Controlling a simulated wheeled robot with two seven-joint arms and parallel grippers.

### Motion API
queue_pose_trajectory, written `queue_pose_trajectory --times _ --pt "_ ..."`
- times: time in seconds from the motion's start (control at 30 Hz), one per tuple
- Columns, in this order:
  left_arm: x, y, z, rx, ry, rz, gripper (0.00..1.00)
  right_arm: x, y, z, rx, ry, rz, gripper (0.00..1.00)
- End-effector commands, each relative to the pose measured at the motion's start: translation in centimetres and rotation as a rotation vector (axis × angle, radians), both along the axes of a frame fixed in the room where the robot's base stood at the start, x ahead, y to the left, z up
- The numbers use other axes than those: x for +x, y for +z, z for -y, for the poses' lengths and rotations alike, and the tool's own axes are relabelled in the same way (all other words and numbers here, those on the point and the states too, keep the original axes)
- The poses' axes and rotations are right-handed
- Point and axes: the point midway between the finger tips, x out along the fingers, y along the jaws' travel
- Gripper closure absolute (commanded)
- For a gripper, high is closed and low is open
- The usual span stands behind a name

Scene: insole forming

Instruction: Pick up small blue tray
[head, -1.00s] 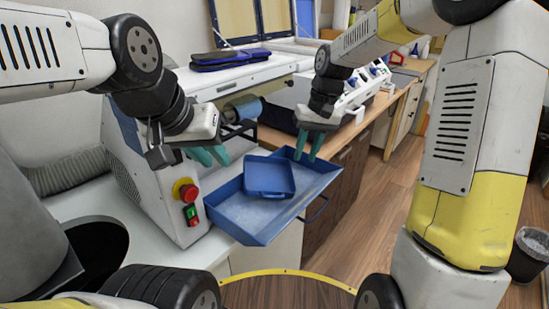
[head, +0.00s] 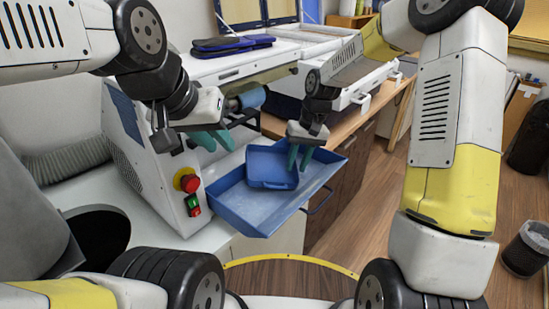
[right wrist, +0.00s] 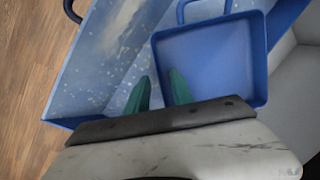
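The small blue tray (head: 270,168) lies inside a larger blue tray (head: 240,208), toward its back. The small tray also shows in the right wrist view (right wrist: 212,62), with its loop handle at the top. My right gripper (head: 299,158) is open, with its green fingers pointing down at the small tray's right edge. In the right wrist view its fingertips (right wrist: 160,82) are apart, and one overlaps the small tray's edge; contact cannot be told. My left gripper (head: 212,140) is open and empty, above and left of the trays, beside the white machine.
The white machine (head: 155,175) with red and green buttons stands left of the large tray. A wooden counter (head: 375,108) runs behind. A bin (head: 527,248) stands on the floor at right.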

Motion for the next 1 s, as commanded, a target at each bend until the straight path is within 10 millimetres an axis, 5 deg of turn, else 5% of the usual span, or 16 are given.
queue_pose_trajectory --times 0.07,0.23,1.0 --pt "0.00 0.00 0.00 0.000 0.000 0.000 0.76 0.00 0.02 0.00 0.000 0.000 0.000 0.72" --pt "0.00 0.00 0.00 0.000 0.000 0.000 0.76 0.01 0.04 0.01 0.000 0.000 0.000 1.00" --pt "0.00 0.00 0.00 0.000 0.000 0.000 0.76 0.02 0.06 0.00 0.000 0.000 0.001 1.00"
